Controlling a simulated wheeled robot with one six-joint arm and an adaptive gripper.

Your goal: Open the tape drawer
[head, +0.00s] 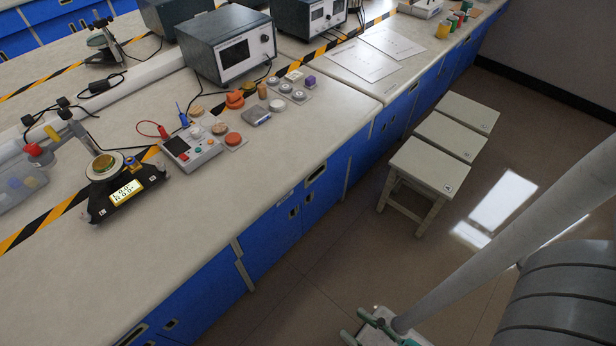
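The blue bench front holds several drawers and doors. A drawer front with a recessed handle (316,174) shows below the bench edge near the middle. Another recessed handle (133,335) shows at the bottom left, partly cut off. The fronts I can see look flush and shut. No readable label tells me which one is the tape drawer, and no tape inside a drawer shows. My arm's light grey link (505,243) slopes down from the right, over the floor and apart from the bench.
Stools (432,165) stand on the floor before the farther cabinets. The floor (310,260) beside the nearer cabinets is clear.

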